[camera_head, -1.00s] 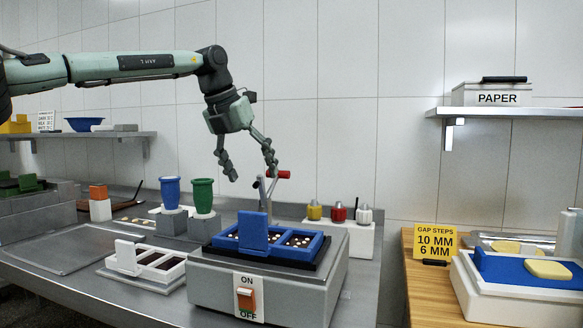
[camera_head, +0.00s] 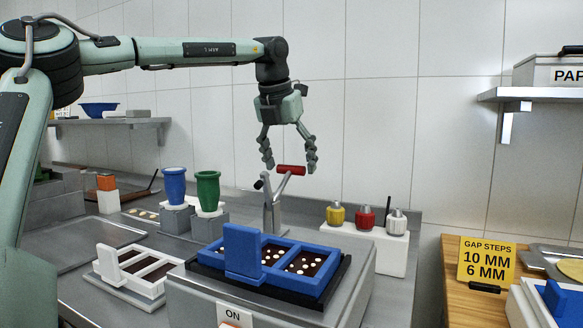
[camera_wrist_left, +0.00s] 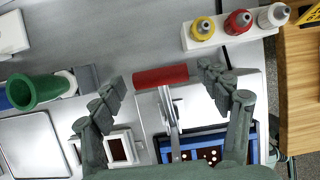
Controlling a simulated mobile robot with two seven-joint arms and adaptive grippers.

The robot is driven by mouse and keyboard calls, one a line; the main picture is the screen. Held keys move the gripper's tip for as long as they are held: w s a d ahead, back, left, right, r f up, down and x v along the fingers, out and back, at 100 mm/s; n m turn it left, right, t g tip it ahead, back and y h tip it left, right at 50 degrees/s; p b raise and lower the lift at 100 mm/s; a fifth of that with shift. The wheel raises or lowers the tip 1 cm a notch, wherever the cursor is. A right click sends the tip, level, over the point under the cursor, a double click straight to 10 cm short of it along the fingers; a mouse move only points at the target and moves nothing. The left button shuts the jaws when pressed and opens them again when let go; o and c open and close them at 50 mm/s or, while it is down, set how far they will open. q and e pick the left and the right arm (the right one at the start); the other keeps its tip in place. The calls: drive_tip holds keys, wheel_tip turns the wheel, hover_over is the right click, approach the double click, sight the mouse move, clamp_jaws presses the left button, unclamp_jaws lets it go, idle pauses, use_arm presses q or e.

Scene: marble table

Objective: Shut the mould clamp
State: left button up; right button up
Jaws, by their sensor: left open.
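The mould clamp (camera_head: 272,212) is a grey metal toggle clamp with a red handle grip (camera_head: 291,170), standing at the back edge of the blue mould (camera_head: 225,280). Its lever stands raised, with the red grip up and a black tip (camera_head: 258,184) above the mould. The mould has two frames with dark fill and white dots. My left gripper (camera_head: 289,165) is open and points down, its fingertips on either side of the red grip. In the left wrist view the red grip (camera_wrist_left: 160,77) lies between the spread fingers; contact is not clear. My right gripper is not in view.
The mould sits on a grey machine (camera_head: 195,297) with an ON label. A white mould (camera_head: 125,283), blue cup (camera_head: 174,184) and green cup (camera_head: 208,190) stand left. A white rack (camera_head: 378,250) with yellow, red and white bottles is close on the right.

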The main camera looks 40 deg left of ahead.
use_arm(q)
drive_tip(key=shift+w+f, duration=0.3)
drive_tip(key=shift+f, duration=0.35)
drive_tip(key=shift+a+f, duration=0.1)
drive_tip(key=c, duration=1.7)
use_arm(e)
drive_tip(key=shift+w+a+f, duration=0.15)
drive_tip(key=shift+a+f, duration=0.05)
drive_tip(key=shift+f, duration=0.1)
